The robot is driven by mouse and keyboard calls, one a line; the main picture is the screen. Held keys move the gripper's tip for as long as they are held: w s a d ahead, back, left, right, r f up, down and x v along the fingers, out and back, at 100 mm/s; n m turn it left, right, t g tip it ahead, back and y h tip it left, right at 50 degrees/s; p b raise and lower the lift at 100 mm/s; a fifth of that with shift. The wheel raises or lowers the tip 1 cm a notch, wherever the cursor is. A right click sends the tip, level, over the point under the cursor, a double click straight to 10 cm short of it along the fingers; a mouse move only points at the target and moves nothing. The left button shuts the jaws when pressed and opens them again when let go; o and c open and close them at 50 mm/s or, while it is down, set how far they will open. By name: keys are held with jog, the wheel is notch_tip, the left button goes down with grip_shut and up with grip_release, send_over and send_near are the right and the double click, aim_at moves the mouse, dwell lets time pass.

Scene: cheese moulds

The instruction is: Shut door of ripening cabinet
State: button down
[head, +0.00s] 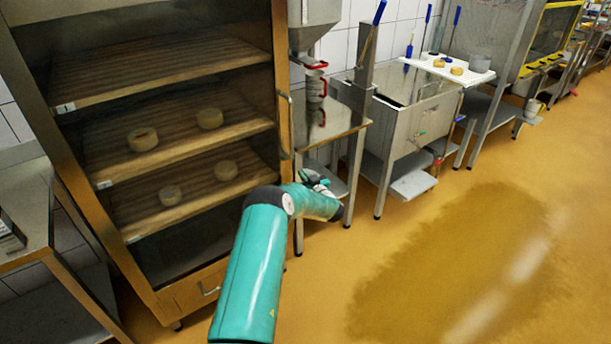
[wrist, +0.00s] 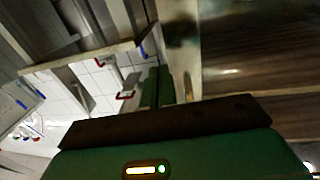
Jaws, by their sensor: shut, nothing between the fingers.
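The ripening cabinet (head: 162,298) stands at the left of the head view, with several round cheeses on its wooden shelves. An upright wooden strip with a curved handle (head: 288,125), seemingly the door's edge (head: 282,60), runs down its right side. The shelves look dim, perhaps through glass; I cannot tell how far the door stands open. My gripper (head: 318,182) is shut and empty, just right of the cabinet's front right edge and below the handle. In the wrist view, the gripper (wrist: 160,88) points along a pale upright edge, with dark shelves to its right. Contact is unclear.
A steel-topped table (head: 335,125) with a hopper stands right of the cabinet, close behind my gripper. A steel sink (head: 420,120) is further right. A bench (head: 30,205) stands at the left. The floor (head: 450,260) at the right is clear, with a wet patch.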

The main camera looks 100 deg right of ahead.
jog(key=s+v, duration=0.1)
jog(key=v, duration=0.8)
jog(key=shift+s, duration=0.25)
jog(key=shift+d, duration=0.15)
jog(key=shift+f, duration=0.1)
